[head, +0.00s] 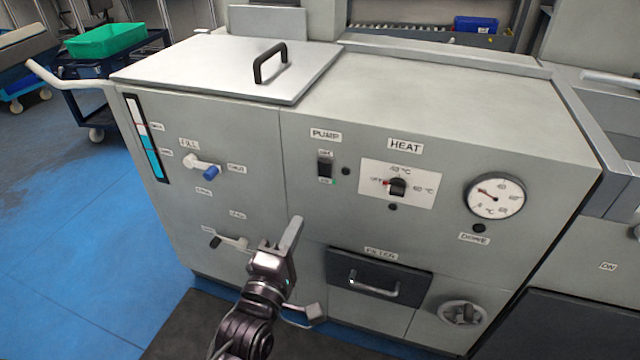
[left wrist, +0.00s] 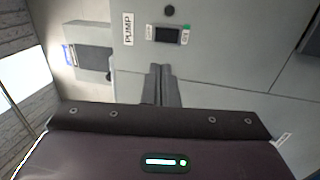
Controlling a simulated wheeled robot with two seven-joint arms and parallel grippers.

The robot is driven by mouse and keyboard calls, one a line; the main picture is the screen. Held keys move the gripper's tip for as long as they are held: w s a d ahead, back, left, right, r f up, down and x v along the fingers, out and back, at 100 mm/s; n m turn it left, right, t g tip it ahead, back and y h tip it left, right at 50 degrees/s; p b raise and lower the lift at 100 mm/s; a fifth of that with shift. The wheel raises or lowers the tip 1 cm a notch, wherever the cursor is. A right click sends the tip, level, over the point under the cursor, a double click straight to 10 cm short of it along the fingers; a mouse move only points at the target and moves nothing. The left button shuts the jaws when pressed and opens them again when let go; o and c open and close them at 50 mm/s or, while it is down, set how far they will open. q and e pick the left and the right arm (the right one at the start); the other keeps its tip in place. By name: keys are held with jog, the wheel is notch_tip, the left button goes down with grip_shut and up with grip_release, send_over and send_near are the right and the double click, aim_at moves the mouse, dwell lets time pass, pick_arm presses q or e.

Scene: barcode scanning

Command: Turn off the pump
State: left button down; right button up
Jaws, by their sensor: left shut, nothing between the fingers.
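The pump switch (head: 325,167) is a small black rocker under the PUMP label (head: 326,135) on the grey machine's front. Small labels sit above and below it, with green at its lower end. A small dark round lamp or button (head: 346,171) is beside it. The switch also shows in the left wrist view (left wrist: 167,34), past the fingertips. My left gripper (head: 297,222) is shut and empty, with its fingers pointing up, below and left of the switch in the head view. It also shows in the left wrist view (left wrist: 161,72). It appears apart from the switch.
The HEAT knob (head: 397,187) and a round gauge (head: 495,196) are right of the switch. The FILL valve (head: 201,166) is left, and a lower valve lever (head: 231,242) is near my gripper. The FILTER drawer (head: 378,277) is below. A handled lid (head: 230,68) is on top.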

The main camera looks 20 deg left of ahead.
aim_at(325, 166)
pick_arm(q)
jog(key=shift+w, duration=0.15)
jog(key=w, duration=0.4)
jog(key=w+r, duration=0.1)
jog(key=w, duration=0.3)
jog(key=w+b, duration=0.1)
jog(key=w, duration=0.3)
jog(key=shift+w+d+r, duration=0.25)
jog(key=shift+w+r, duration=0.05)
jog(key=shift+r, duration=0.05)
jog(key=shift+w+r, duration=0.1)
jog(key=shift+w, duration=0.4)
pick_arm(e)
jog(key=shift+w+a+f+t+y, duration=0.15)
jog(key=shift+a+t+y, duration=0.25)
jog(key=shift+a, duration=0.4)
